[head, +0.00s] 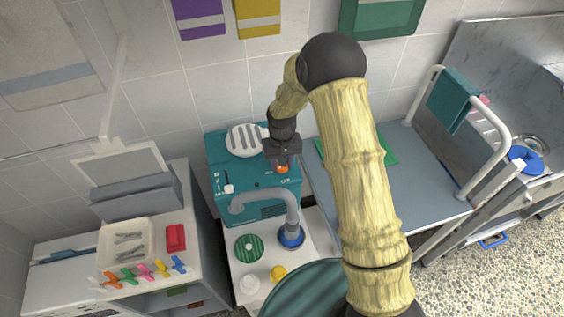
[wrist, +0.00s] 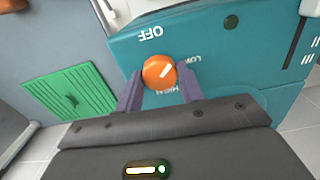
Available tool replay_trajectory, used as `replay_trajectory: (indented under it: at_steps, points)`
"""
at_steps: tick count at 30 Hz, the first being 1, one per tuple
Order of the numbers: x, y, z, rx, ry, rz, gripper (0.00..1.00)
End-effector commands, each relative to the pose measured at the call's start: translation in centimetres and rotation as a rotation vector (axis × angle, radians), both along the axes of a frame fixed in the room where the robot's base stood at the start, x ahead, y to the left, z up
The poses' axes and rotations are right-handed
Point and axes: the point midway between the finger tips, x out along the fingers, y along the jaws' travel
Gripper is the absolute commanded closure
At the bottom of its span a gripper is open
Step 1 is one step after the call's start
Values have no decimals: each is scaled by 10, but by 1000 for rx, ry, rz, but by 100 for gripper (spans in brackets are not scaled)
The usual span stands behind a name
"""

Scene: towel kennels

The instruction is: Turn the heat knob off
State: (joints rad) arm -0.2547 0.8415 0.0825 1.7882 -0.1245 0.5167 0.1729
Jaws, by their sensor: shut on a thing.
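The orange heat knob (wrist: 159,72) is on the teal dryer unit (wrist: 230,45). A white line on the knob slants to the upper right in the wrist view, roughly between the OFF and LOW labels. HIGH is printed on the gripper side, partly covered. My gripper (wrist: 160,84) has its two purple-grey fingers on either side of the knob, shut on it. In the head view my gripper (head: 283,163) reaches down to the panel, and the knob (head: 283,169) shows as a small orange spot. The dryer (head: 222,172) has a grey hose at its front.
A counter at left holds a tray (head: 127,232), a red box (head: 175,238) and several coloured clips. A slider (head: 228,188) is on the dryer, left of the knob.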

Motion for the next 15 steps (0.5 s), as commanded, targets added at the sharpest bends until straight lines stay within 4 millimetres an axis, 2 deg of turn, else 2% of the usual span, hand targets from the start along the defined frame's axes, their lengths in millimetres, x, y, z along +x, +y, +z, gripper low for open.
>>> replay_trajectory:
  at_steps: [15]
  points:
    - [0, -1, 0, 1, 2, 486, 85]
